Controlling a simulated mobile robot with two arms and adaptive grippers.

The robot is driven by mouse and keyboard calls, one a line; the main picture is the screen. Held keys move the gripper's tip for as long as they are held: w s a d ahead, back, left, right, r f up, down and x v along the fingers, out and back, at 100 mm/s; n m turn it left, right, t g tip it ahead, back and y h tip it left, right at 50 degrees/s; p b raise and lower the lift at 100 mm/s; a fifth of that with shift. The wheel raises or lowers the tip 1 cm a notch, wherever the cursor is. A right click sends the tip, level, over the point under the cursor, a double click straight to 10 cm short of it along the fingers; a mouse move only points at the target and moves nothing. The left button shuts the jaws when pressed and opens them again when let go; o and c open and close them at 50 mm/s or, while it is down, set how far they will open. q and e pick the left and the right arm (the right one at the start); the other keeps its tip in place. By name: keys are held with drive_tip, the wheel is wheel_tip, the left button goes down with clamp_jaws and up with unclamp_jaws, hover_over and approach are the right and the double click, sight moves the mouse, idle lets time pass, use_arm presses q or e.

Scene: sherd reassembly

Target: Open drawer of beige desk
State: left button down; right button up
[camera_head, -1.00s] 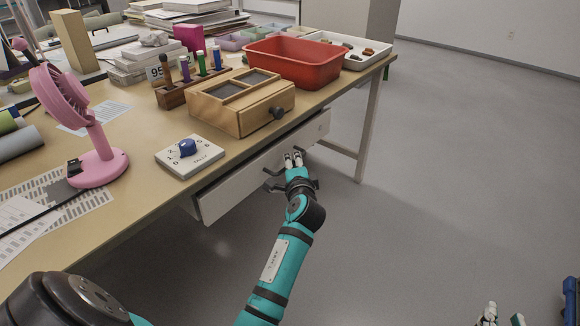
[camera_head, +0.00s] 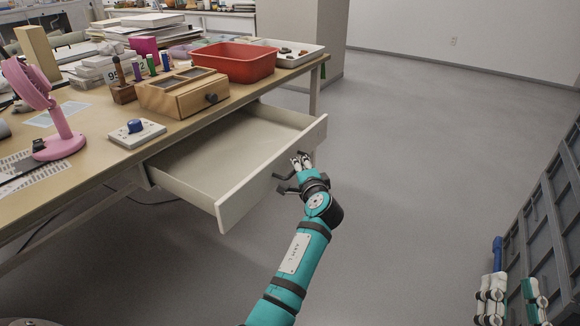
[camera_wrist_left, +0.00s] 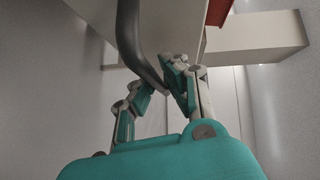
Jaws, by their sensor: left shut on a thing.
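The beige desk (camera_head: 104,166) stands at the left in the head view. Its white drawer (camera_head: 240,201) is pulled well out, and its interior shows empty. A dark curved handle (camera_head: 284,187) is on the drawer front. My left gripper (camera_head: 301,161) is at the drawer front, shut on the handle. In the left wrist view the curved handle (camera_wrist_left: 131,38) runs down between the fingers of my left gripper (camera_wrist_left: 161,88). My right gripper (camera_head: 511,290) is at the bottom right, away from the desk, with its fingers apart and empty.
On the desk are a wooden box (camera_head: 183,97), a red tub (camera_head: 234,64), a white tally block (camera_head: 138,132) and a pink fan (camera_head: 58,125). A grey-blue panelled structure (camera_head: 545,225) stands at the right. The floor between is clear.

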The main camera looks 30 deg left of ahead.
use_arm(q)
drive_tip(key=shift+s+d+f, duration=0.15)
drive_tip(key=shift+d+f, duration=0.15)
drive_tip(key=shift+d, duration=0.15)
drive_tip(key=c, duration=1.4)
unclamp_jaws()
drive_tip(key=shift+r, duration=0.1)
